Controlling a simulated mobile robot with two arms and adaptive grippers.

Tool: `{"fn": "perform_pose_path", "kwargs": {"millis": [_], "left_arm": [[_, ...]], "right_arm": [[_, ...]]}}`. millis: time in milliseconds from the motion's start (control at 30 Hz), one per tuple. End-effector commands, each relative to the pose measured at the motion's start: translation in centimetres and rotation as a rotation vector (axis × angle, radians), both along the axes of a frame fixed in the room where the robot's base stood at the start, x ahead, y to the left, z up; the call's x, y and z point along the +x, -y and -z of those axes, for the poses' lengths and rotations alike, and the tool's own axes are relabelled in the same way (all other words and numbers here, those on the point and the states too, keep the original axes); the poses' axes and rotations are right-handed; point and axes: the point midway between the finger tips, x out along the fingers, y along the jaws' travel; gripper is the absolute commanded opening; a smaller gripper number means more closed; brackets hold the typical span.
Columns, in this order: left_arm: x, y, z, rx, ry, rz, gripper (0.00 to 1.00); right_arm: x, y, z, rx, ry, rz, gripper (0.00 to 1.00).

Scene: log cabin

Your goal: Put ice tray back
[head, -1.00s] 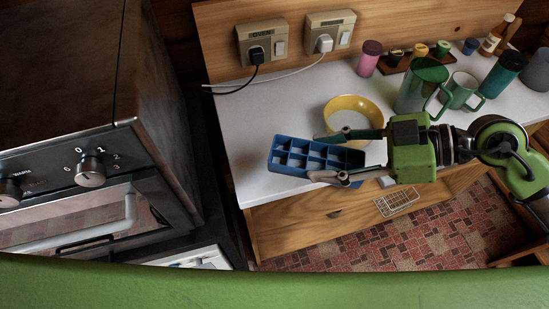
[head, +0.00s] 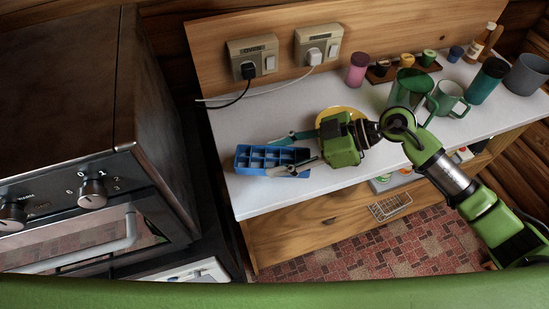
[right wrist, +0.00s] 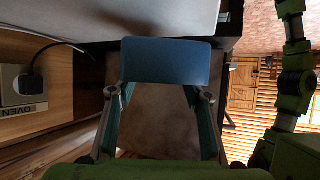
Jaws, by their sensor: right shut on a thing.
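A blue ice tray (head: 244,161) with several square compartments is near the left end of the white counter in the head view. My right gripper (head: 285,152) is shut on it, with one finger on each long side. I cannot tell whether it touches the counter top. In the right wrist view the ice tray (right wrist: 165,62) is a plain blue face between the two fingertips of my right gripper (right wrist: 158,92). My left gripper is not in view.
The white counter (head: 232,125) holds a yellow bowl (head: 328,113), partly hidden by my gripper, plus cups and a pink tumbler (head: 357,70). A dark oven (head: 60,90) stands left, with a gap before the counter. A white compartment (head: 195,270) shows low beside it. Cords hang from wall sockets.

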Motion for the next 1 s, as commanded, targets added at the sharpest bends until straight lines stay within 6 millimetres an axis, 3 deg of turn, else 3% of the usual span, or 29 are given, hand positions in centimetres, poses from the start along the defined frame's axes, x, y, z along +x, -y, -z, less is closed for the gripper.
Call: {"fn": "perform_pose_path", "kwargs": {"millis": [367, 600, 967, 1000], "left_arm": [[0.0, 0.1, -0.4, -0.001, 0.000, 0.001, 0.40], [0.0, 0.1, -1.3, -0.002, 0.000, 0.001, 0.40], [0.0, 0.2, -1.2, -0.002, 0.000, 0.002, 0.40], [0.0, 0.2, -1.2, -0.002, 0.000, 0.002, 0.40]], "right_arm": [[2.4, -1.3, 3.1, 0.001, 0.001, 0.001, 0.20], [2.3, -1.2, 5.9, 0.002, 0.001, 0.002, 0.20], [2.3, -1.2, 6.3, 0.001, 0.002, 0.000, 0.20], [2.3, -1.2, 6.3, 0.001, 0.003, -0.001, 0.55]]}}
